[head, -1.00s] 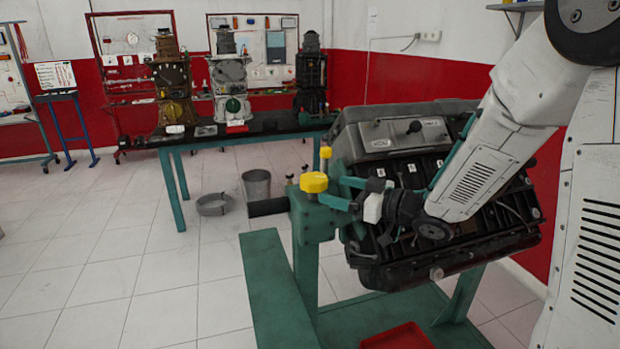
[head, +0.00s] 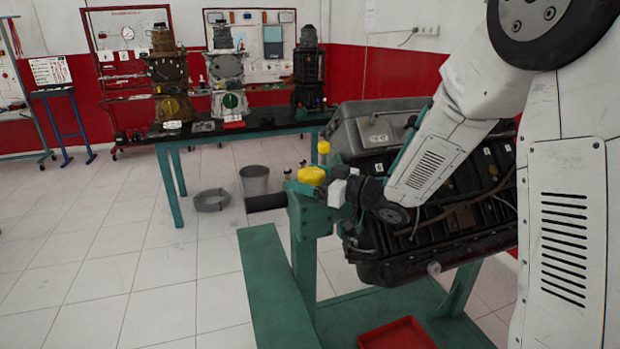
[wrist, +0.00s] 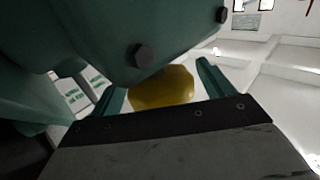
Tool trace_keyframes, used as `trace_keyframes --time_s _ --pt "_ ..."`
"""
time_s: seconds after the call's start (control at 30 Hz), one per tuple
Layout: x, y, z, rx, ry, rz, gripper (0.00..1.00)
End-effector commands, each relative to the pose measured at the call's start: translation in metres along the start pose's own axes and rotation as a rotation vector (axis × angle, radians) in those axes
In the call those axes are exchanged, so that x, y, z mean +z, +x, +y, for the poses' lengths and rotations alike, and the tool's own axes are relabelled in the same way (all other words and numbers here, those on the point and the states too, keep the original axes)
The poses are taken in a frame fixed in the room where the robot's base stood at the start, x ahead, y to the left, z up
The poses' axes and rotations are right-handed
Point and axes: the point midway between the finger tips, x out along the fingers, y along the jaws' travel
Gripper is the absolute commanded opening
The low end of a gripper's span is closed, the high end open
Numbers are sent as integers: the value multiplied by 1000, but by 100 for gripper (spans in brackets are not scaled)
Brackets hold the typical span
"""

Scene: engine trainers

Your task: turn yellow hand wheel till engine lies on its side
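The yellow hand wheel (head: 312,175) sits on top of the green stand's post. The dark engine (head: 430,205) with a grey cover is mounted on the stand, tilted, its ribbed face towards me. My gripper (head: 324,188) is at the wheel from the right; its fingers are hard to make out in the head view. In the wrist view the two green fingers (wrist: 160,82) stand apart, one on each side of the yellow wheel (wrist: 162,90). A slim gap shows by the right finger. A green stand part with a bolt covers the wheel's upper part.
The green stand base (head: 268,285) holds a red tray (head: 398,335). A smaller yellow knob (head: 323,147) stands behind the wheel. A table (head: 220,138) with several engines is behind. Floor at left is clear.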

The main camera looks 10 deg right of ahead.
Motion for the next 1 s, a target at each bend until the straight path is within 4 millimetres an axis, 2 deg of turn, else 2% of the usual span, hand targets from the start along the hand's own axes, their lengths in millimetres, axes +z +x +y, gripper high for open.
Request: trace_keyframes --time_s 0.03,0.13,0.17,0.57,1.0 --pt "0 0 0 0 0 0 67" --pt "0 0 0 0 0 0 39" --pt "0 0 0 0 0 0 36" --pt "0 0 -1 58 0 0 36" --pt "0 0 -1 399 1 -1 36"
